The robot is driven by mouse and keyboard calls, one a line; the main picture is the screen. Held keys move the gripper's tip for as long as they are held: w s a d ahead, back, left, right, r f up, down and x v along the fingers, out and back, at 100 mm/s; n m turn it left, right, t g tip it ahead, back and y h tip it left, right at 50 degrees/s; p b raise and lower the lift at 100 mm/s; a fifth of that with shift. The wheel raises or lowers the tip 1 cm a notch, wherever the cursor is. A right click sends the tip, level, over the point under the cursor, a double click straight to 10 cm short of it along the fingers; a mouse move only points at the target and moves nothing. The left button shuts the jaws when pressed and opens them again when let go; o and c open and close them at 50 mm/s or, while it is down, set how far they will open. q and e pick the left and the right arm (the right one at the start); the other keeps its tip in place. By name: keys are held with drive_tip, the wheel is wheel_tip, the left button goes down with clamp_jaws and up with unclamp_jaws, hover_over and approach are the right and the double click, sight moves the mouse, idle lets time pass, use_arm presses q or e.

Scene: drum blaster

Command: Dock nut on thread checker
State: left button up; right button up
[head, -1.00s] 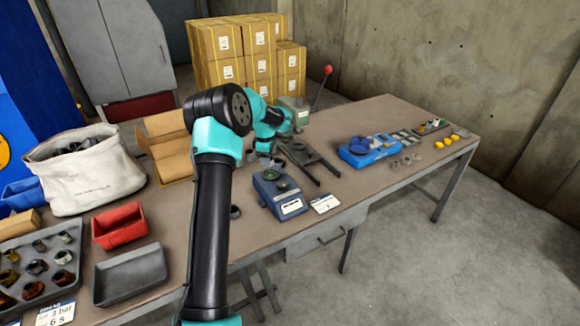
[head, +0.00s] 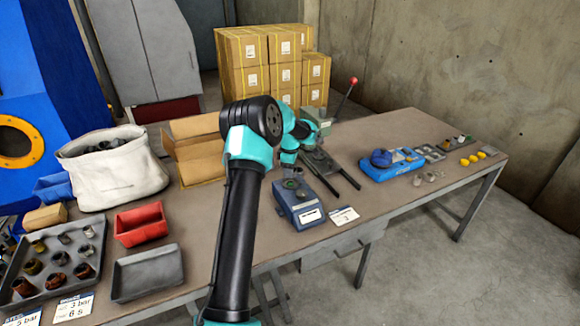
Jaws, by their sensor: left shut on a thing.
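My left arm reaches from the bottom centre of the head view over the bench. Its gripper (head: 289,171) is small and far off, just above the back of a blue-grey instrument (head: 305,212) with a dark round top and a white label. The gripper is shut on a nut, but the nut is too small and covered to make out. I cannot tell whether it touches the instrument. I cannot tell for sure which device is the thread checker. A bright blue device (head: 390,168) with a round blue part stands farther right. My right gripper is not in view.
A red bin (head: 140,224), a grey tray (head: 148,274), a parts tray (head: 60,262) and a white sack (head: 110,175) fill the left.

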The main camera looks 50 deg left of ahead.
sight(290, 184)
use_arm(q)
drive_tip(key=shift+f, duration=1.75)
drive_tip(key=shift+f, duration=0.5)
drive_tip(key=o, duration=0.7)
drive_tip(key=shift+o, duration=0.2)
wheel_tip(290, 184, up, 11)
idle(1.3)
drive_tip(key=shift+f, duration=0.1)
idle(0.5)
